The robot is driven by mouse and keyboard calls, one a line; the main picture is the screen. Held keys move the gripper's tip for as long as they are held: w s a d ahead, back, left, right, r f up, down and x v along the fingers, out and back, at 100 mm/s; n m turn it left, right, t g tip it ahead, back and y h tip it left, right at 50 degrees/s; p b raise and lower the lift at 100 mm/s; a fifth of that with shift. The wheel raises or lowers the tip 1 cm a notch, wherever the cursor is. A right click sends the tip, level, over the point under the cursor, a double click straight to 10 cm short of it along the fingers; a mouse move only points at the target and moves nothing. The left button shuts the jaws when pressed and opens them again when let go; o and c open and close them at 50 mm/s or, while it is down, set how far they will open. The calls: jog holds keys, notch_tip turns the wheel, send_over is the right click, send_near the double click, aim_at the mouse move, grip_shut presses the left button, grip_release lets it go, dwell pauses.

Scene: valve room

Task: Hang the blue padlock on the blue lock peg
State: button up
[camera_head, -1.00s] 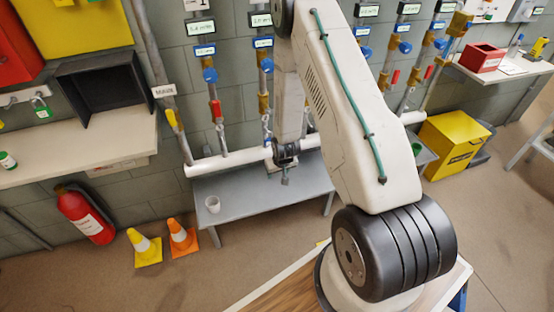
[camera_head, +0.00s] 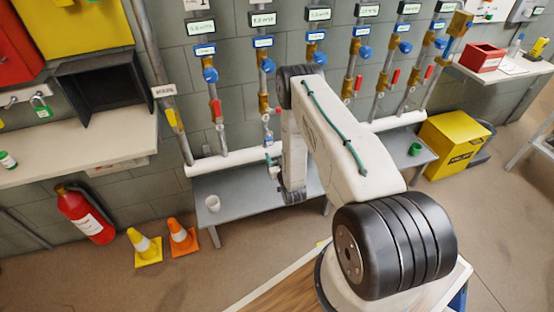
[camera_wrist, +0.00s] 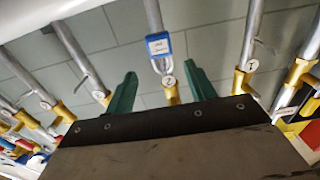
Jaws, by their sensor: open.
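A blue padlock (camera_wrist: 159,44) with a white label shows in the wrist view, on the pipe next to the round tag 2. Its shackle is on the side towards my gripper. My gripper (camera_wrist: 159,70) is open, with its two green fingers to either side of the padlock's line and nothing visibly held between them. In the head view my gripper (camera_head: 273,166) is small, in front of the pipes above the grey bench. I cannot clearly make out a blue lock peg; a rail with hooks (camera_head: 22,96) is on the left wall, with a green padlock (camera_head: 40,107) on it.
Several vertical pipes with blue handwheels stand behind. A dark open box (camera_head: 105,90) stands on the left shelf (camera_head: 75,150). Cones and an extinguisher (camera_head: 86,214) stand on the floor.

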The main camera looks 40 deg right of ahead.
aim_at(268, 138)
jog(key=shift+x, duration=5.45)
jog(key=c, duration=0.9)
jog(key=shift+c, duration=0.2)
jog(key=shift+r, duration=0.4)
jog(key=shift+r, duration=0.25)
jog(key=v, duration=0.7)
jog(key=shift+s, duration=0.2)
